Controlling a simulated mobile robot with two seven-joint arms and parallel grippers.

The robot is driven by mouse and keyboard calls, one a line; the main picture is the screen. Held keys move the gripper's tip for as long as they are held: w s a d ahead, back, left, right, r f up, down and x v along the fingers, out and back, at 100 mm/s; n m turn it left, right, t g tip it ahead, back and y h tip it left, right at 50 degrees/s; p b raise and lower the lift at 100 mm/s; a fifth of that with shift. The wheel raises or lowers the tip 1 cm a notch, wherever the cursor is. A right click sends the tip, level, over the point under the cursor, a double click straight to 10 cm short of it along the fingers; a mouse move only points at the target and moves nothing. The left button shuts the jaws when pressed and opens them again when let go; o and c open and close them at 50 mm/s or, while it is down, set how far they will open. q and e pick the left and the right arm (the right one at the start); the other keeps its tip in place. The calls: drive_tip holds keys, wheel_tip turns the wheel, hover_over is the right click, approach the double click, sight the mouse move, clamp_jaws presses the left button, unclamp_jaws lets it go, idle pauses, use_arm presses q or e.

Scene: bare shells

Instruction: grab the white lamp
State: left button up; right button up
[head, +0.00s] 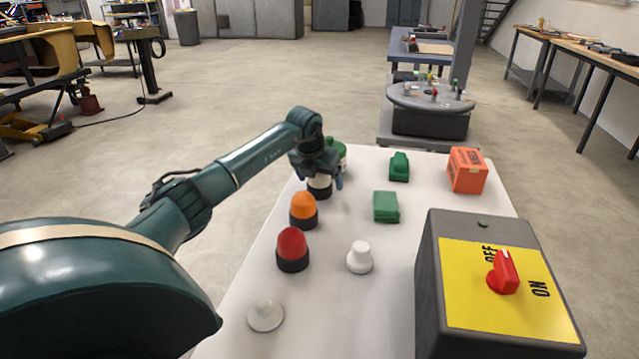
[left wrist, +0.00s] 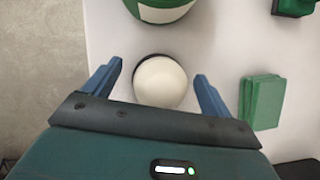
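The white lamp (head: 319,189), a white dome on a black base, stands upright on the white table near its left edge, partly hidden by my left gripper in the head view. My left gripper (head: 322,178) is over it, pointing down. In the left wrist view the white lamp (left wrist: 160,82) shows from above as a round dome between the two blue fingers of my left gripper (left wrist: 158,75). The fingers are wide apart, with a gap on each side of the dome. My right gripper is not in view.
On the white table (head: 330,310), a green-and-white object (head: 342,152) stands just behind the lamp and an orange lamp (head: 303,207) in front. A red lamp (head: 292,247), green blocks (head: 386,207), an orange box (head: 467,170) and a large switch box (head: 440,285) stand around.

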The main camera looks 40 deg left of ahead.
use_arm(q)
drive_tip(key=c, duration=1.1)
drive_tip(key=shift+r, duration=0.1)
